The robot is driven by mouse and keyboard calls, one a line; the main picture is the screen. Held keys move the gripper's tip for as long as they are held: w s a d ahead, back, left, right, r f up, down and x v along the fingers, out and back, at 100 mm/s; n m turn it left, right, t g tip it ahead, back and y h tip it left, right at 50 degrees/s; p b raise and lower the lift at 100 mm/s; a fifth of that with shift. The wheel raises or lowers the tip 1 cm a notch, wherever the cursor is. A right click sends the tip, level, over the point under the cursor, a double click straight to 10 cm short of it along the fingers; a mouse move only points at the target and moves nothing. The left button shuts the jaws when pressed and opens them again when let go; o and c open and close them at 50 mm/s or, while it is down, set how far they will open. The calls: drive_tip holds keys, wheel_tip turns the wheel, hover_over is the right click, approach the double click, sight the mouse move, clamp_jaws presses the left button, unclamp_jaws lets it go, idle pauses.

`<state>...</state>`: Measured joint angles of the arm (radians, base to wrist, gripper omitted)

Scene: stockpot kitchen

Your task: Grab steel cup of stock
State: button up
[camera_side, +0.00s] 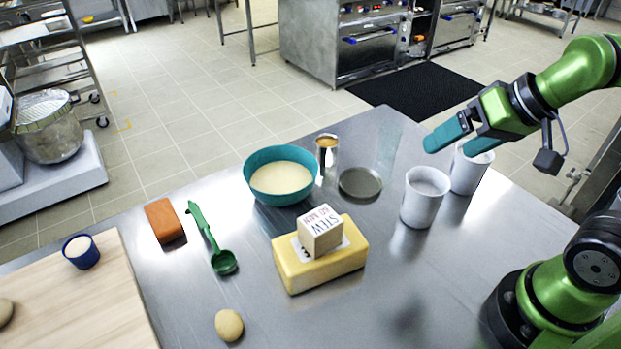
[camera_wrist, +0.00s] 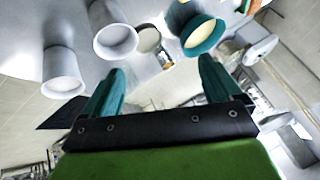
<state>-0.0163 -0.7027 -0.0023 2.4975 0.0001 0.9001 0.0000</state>
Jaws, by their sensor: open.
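The steel cup (camera_side: 327,155) stands upright on the steel table, just right of the teal bowl. Its shiny wall shows brown stock at the top. In the wrist view a small shape between the fingertips may be this cup, but it is too small to tell. My gripper (camera_side: 453,142) is open and empty, raised above the right side of the table near the two white mugs. It is well to the right of the steel cup and apart from it. Its teal fingers (camera_wrist: 162,68) also show in the wrist view with a gap between them.
A teal bowl (camera_side: 281,176) of pale liquid and a round grey dish (camera_side: 360,183) flank the cup. White mugs (camera_side: 424,198) (camera_side: 469,172) stand under my gripper. A yellow block (camera_side: 320,267) carries a labelled box (camera_side: 320,232). A green scoop (camera_side: 212,240) lies left.

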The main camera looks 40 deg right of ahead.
drive_tip(key=w+f+g, duration=0.2)
drive_tip(key=w+g, duration=0.1)
drive_tip(key=w, duration=1.1)
drive_tip(key=h, duration=0.3)
approach(326, 145)
drive_tip(key=f, duration=0.3)
drive_tip(key=shift+w+a+f+m+g, duration=0.1)
drive_tip(key=shift+w+a+m+g, duration=0.05)
drive_tip(key=shift+w+m+g, duration=0.2)
drive_tip(key=x, duration=0.4)
drive_tip(key=shift+s+a+f, duration=0.2)
drive_tip(key=shift+s, duration=0.05)
drive_tip(key=shift+w+f, duration=0.15)
drive_tip(key=shift+f, duration=0.25)
drive_tip(key=c, duration=1.1)
drive_tip(key=shift+c, duration=0.5)
drive_tip(key=shift+r, duration=0.15)
